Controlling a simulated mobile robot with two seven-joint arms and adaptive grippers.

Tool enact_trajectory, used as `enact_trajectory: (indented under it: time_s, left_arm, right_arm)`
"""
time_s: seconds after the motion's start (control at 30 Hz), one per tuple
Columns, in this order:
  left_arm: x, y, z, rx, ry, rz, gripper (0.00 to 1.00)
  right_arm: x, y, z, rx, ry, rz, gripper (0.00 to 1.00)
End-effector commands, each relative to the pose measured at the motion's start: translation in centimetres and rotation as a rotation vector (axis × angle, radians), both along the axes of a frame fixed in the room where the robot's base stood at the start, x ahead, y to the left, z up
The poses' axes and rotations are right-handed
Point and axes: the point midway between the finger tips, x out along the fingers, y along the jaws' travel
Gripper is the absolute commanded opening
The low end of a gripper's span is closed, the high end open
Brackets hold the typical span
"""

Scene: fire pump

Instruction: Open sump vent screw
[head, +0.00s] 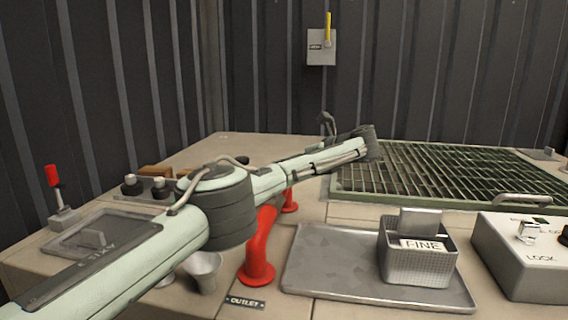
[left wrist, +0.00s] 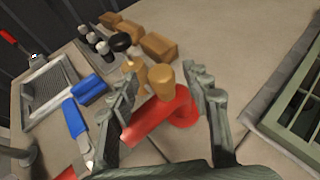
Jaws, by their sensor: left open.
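In the left wrist view, my left gripper (left wrist: 163,82) is open, with one finger on each side of a tan, brass-like knob (left wrist: 163,76). The knob stands at a red pipe (left wrist: 160,122) with a round flange. It may be the sump vent screw, but no label shows. I cannot tell whether the fingers touch it or are above it. In the head view, my left arm crosses from the lower left, and its gripper is not clearly visible. Red pipes (head: 260,255) stand partly behind that arm. My right gripper is in neither view.
A tray (head: 300,262) holds a basket marked FINE (head: 418,268). A grey lock box (head: 520,270) is at right, a green grating (head: 450,172) behind. In the wrist view, blue handles (left wrist: 87,88), tan blocks (left wrist: 158,46) and black knobs (left wrist: 121,42) stand left of or beyond the pipe.

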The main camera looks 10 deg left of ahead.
Motion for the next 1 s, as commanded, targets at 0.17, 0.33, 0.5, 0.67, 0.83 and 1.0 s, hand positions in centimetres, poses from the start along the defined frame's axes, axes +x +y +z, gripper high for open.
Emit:
enact_trajectory:
  time_s: [0.17,0.33,0.5,0.67,0.83,1.0]
  left_arm:
    - [-2.1,-3.2,1.6,-0.002,-0.002,-0.004,0.49]
    - [-3.8,-5.4,2.8,0.000,-0.001,-0.002,0.49]
    - [-4.7,-6.5,3.4,-0.001,-0.001,0.000,0.49]
    - [-4.9,-6.7,3.5,0.000,0.000,0.001,0.49]
    - [-4.8,-6.7,3.5,0.000,0.000,0.001,0.49]
    - [-2.7,-5.3,4.9,0.015,-0.028,-0.083,0.49]
  right_arm:
    - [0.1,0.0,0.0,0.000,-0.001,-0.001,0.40]
    - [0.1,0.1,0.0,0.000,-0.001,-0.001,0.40]
    - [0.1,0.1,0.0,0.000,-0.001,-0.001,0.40]
    - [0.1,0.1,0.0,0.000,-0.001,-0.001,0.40]
    - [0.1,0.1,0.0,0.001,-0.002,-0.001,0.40]
    - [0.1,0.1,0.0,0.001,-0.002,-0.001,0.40]
